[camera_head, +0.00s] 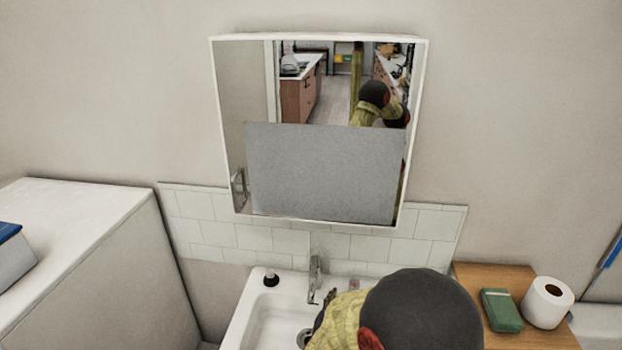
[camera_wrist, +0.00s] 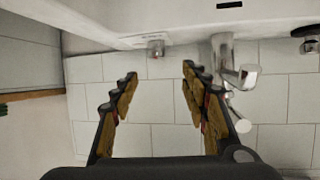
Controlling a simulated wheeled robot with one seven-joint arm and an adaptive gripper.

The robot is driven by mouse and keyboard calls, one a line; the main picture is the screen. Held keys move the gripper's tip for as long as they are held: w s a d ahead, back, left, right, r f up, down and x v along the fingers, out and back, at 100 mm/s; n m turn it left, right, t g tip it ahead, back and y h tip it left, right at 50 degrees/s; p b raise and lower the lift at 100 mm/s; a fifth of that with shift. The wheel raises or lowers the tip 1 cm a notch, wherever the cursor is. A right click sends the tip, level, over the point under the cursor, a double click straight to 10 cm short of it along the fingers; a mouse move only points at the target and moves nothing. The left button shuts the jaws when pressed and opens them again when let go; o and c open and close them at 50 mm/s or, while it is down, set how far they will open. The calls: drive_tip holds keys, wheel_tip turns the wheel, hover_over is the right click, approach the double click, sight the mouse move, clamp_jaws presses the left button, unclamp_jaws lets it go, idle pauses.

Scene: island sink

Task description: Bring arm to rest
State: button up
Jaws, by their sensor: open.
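My gripper (camera_wrist: 158,80) is open in the wrist view, its two fingers spread apart with nothing between them. White wall tiles (camera_wrist: 150,135) show behind and between the fingers. In the head view my yellow and dark grey arm reaches over the white sink (camera_head: 262,312) at the bottom centre and hides most of my gripper. The chrome faucet (camera_head: 315,272) stands at the back of the sink, left of my arm. It also shows in the wrist view (camera_wrist: 224,60), just right of the right finger, with the picture upside down.
A mirror cabinet (camera_head: 222,130) hangs above the sink, with a grey rectangle (camera_head: 322,172) across its lower part. A dark-topped stopper or dispenser (camera_head: 271,279) stands left of the faucet. A wooden top (camera_head: 500,276) on the right holds a green packet (camera_head: 501,310) and a paper roll (camera_head: 547,302).

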drive_tip(key=s+a+r+n+g+y, duration=0.1)
drive_tip(key=s+a+r+n+y, duration=0.2)
drive_tip(key=r, duration=0.6)
drive_tip(key=s+a+r+g+y, duration=0.1)
drive_tip(key=s+r+y, duration=0.3)
drive_tip(key=r, duration=0.4)
drive_tip(key=s+d+r+g, duration=0.1)
drive_tip(key=s+d, duration=0.2)
drive_tip(key=s, duration=0.5)
drive_tip(key=s+d+r+n+g+h, duration=0.1)
drive_tip(key=s+d+r+g, duration=0.1)
drive_tip(key=s, duration=0.6)
drive_tip(key=s+d+r+g+h, duration=0.1)
drive_tip(key=s+d, duration=0.3)
drive_tip(key=s, duration=0.4)
drive_tip(key=shift+s+d+r+n+g, duration=0.3)
drive_tip(key=shift+s+d+r+g, duration=0.1)
drive_tip(key=shift+r, duration=0.2)
